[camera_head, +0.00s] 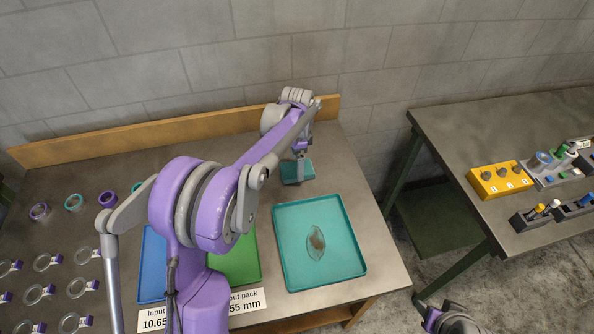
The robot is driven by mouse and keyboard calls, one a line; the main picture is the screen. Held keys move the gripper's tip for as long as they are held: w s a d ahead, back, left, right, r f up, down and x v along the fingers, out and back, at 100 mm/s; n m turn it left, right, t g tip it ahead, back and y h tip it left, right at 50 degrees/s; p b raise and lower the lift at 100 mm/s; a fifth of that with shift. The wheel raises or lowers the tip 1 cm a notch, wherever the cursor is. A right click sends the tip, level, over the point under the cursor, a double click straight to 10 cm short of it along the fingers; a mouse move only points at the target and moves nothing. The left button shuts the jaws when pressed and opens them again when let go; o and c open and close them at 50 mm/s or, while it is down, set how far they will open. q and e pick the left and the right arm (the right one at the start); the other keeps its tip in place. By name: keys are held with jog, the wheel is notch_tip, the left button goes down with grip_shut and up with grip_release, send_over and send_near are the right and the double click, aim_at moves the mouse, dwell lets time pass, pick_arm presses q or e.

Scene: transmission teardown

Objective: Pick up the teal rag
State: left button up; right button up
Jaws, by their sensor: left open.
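A small teal rag (291,174) lies flat near the back of the left table, by its right end. My left arm reaches across the table, and my left gripper (300,176) points down at the rag from above, its jaws open. The fingers hide part of the rag; I cannot tell whether they touch it. My right gripper does not show; only a purple and grey part of my right arm is at the bottom edge.
A teal tray (283,275) in front of the rag holds a thin grey-green piece (316,243). Blue (153,262) and green (243,262) trays are partly behind my arm. Several rings lie at left. A wooden backboard (130,137) runs behind. A second table (450,135) stands right, across a gap.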

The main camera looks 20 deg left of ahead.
pick_arm(q)
notch_tip(320, 180, down, 2)
jog(key=shift+f, duration=0.1)
jog(key=c, duration=1.2)
jog(key=shift+o, duration=0.2)
notch_tip(320, 180, up, 10)
